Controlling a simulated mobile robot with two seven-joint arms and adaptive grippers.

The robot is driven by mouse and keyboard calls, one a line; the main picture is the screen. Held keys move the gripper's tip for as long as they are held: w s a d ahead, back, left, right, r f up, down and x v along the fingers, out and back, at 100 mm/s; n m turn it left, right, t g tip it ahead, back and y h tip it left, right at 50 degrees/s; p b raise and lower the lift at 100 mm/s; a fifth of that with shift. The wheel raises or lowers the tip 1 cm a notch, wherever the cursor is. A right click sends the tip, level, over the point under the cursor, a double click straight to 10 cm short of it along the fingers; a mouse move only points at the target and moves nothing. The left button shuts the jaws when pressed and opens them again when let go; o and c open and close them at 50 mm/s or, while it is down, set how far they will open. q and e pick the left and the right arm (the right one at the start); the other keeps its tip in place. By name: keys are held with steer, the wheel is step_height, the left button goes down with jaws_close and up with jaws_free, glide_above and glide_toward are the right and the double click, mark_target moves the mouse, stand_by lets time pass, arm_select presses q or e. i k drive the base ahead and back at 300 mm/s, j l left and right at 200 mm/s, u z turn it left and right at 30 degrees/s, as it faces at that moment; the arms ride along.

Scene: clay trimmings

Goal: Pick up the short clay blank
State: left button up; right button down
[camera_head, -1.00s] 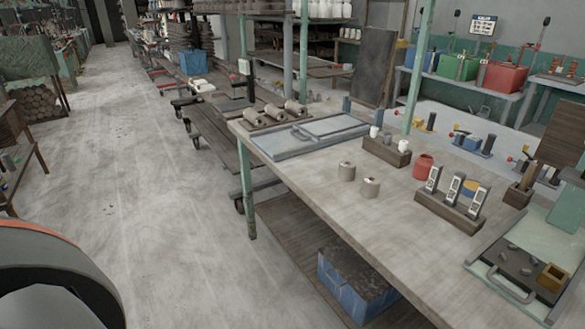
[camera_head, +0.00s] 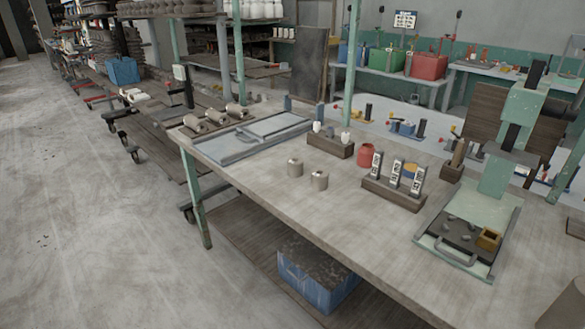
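Two small grey-beige clay blanks stand upright on the workbench (camera_head: 255,180), close together near its middle. One blank (camera_head: 295,168) is a little farther back and left. The other blank (camera_head: 320,181) is nearer and right. They look close in height, and I cannot tell for sure which is the short one. Nothing touches either of them. Neither of my grippers shows in this view.
Behind the blanks is a dark wooden block with white pieces (camera_head: 331,147). Right are a red jar (camera_head: 366,154), a rack of numbered tags (camera_head: 393,194) and a tray with clay scraps (camera_head: 425,241). A grey framed board (camera_head: 208,150) lies left. Bare benchtop lies in front.

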mark_target(295, 163)
steer(key=i+j, duration=0.15)
steer(key=j, duration=0.15)
steer(key=i+j+z, duration=0.15)
steer(key=j, duration=0.2)
steer(key=i+j, duration=0.15)
steer(key=j, duration=0.15)
steer(key=i+j+z, duration=0.1)
steer(key=j, duration=0.25)
steer(key=i, duration=0.05)
